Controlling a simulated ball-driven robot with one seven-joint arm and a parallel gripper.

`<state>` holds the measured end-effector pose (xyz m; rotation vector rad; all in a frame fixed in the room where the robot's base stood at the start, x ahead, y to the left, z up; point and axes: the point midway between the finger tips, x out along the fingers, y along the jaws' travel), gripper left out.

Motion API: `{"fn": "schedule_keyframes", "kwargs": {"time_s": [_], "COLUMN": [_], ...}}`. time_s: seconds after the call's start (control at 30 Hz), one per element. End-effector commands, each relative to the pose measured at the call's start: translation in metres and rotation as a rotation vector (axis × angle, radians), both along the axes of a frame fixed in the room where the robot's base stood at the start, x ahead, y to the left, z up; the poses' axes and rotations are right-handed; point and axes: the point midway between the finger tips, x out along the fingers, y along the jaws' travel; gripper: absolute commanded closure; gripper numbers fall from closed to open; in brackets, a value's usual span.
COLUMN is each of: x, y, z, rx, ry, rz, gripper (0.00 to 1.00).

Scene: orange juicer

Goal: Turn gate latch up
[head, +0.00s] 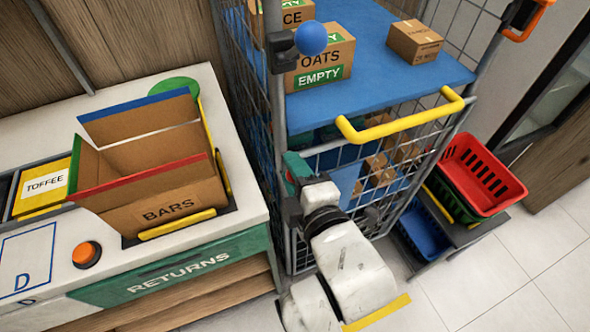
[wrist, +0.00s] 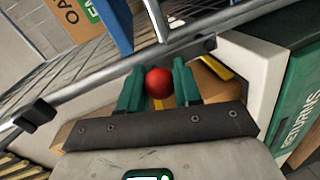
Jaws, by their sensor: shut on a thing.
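The gate latch shows in the wrist view as a round red knob (wrist: 159,82) beside a grey metal post (wrist: 95,90) of the cage trolley. My gripper (wrist: 158,72) has its two green fingers on either side of the knob and is shut on it. In the head view my gripper (head: 296,165) is at the left front post of the trolley, beside the mesh gate (head: 340,160). The latch's tilt cannot be told. The gate has a yellow handle (head: 405,118) along its top.
A blue ball knob (head: 312,38) sits higher on the same post. The trolley's blue shelf (head: 380,65) holds cardboard boxes. The returns counter (head: 248,190) with an open bars box (head: 165,205) stands close on the left. Red and green baskets (head: 485,170) stand right.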

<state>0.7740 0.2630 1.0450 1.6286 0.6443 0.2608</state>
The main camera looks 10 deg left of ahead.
Motion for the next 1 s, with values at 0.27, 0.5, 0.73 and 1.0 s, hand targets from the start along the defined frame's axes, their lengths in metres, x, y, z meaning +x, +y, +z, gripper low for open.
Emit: {"fn": "schedule_keyframes", "kwargs": {"time_s": [0.27,0.5,0.73,1.0], "x": [-0.001,-0.001,-0.001,-0.021], "y": [0.002,0.001,0.001,-0.013], "z": [-0.001,0.0,0.0,0.003], "rx": [-0.002,0.0,0.0,0.002], "ry": [0.002,0.001,0.001,0.002], "rz": [0.004,0.003,0.002,0.002], "gripper": [0.65,0.43,0.43,0.43]}}
